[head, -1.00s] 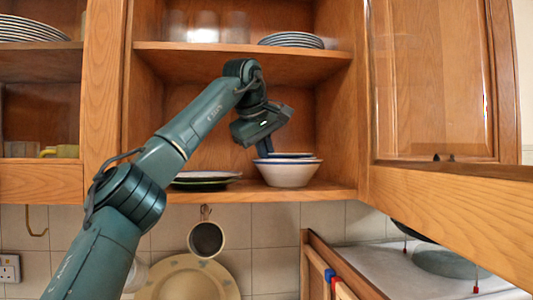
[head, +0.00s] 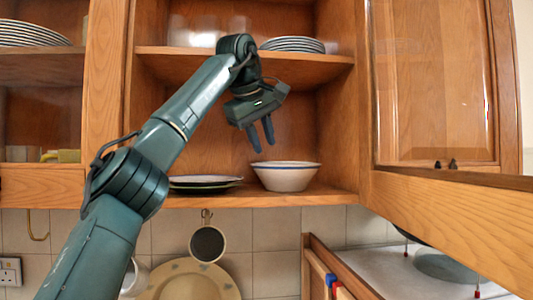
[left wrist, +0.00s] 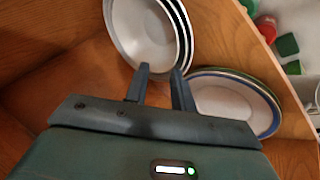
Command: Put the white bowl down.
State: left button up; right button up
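The white bowl (head: 287,180) with a blue rim stands upright on the cabinet's lower shelf, right of the plates. In the left wrist view the bowl (left wrist: 142,35) shows several nested rims along one side, so it seems to sit in another bowl. My left gripper (head: 262,147) is just above the bowl's left rim. Its two fingers are apart with nothing between them; the left wrist view also shows the gripper (left wrist: 159,72) empty. My right gripper is not in view.
Dark-rimmed plates (head: 205,184) lie left of the bowl on the lower shelf (head: 330,192). The upper shelf (head: 190,53) holds glasses and a plate stack (head: 292,45). An open cabinet door (head: 430,80) stands at the right. A mug (head: 207,245) hangs below.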

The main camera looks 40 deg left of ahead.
pick_arm(q)
jog(key=shift+v, duration=1.65)
